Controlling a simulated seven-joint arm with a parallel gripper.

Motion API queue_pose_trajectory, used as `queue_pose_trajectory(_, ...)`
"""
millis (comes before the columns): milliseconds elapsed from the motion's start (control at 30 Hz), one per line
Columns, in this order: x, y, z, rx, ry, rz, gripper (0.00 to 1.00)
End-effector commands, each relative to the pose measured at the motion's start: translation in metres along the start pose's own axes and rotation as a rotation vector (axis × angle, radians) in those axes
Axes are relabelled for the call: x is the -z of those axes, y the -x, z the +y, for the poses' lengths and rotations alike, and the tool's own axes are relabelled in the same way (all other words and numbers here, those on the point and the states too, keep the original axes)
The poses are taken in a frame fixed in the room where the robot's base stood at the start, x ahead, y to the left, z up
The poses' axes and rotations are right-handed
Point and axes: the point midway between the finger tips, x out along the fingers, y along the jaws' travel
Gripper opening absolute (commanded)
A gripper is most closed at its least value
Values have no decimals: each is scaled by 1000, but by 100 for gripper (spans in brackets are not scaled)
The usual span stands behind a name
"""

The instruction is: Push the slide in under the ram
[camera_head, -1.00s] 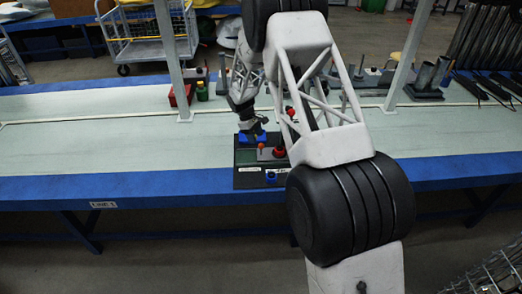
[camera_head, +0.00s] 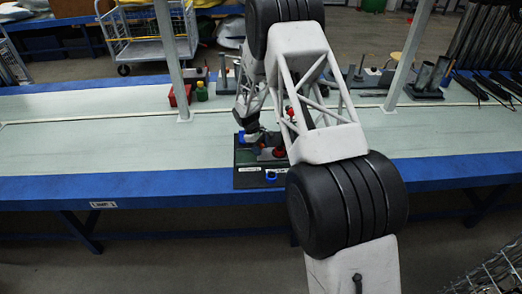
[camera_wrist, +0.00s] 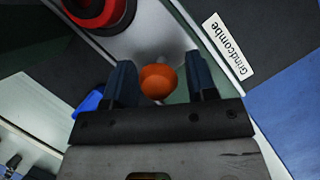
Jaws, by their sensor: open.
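An orange ball knob (camera_wrist: 158,82) stands between the two dark blue fingers of my gripper (camera_wrist: 160,84) in the wrist view. The fingers are apart, with a gap on each side of the knob. The knob appears to belong to the slide, a pale grey metal piece (camera_wrist: 150,35) on the dark fixture. In the head view my gripper (camera_head: 256,149) is low over the dark fixture plate (camera_head: 247,181) and mostly covers the knob. A red round part (camera_wrist: 97,8) is close by; it also shows in the head view (camera_head: 279,152). I cannot make out the ram clearly.
A white label reading "Grindcombe" (camera_wrist: 228,47) lies on the plate. A blue part (camera_head: 270,176) is at the plate's front. The bench left of the fixture (camera_head: 90,140) is clear.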

Motion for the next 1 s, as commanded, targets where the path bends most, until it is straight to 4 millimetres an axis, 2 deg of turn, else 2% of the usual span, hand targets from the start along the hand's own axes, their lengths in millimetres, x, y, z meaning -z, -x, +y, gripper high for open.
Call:
queue_pose_trajectory(200, 0, -11, 0, 0, 0, 1, 52)
queue_pose_trajectory(467, 0, -11, 0, 0, 0, 1, 52)
queue_pose_trajectory(567, 0, -11, 0, 0, 0, 0, 40)
queue_pose_trajectory(800, 0, -11, 0, 0, 0, 0, 3)
queue_pose_trajectory(833, 0, -11, 0, 0, 0, 0, 0)
queue_pose_trajectory(1000, -2, -12, 2, 1, -1, 0, 0)
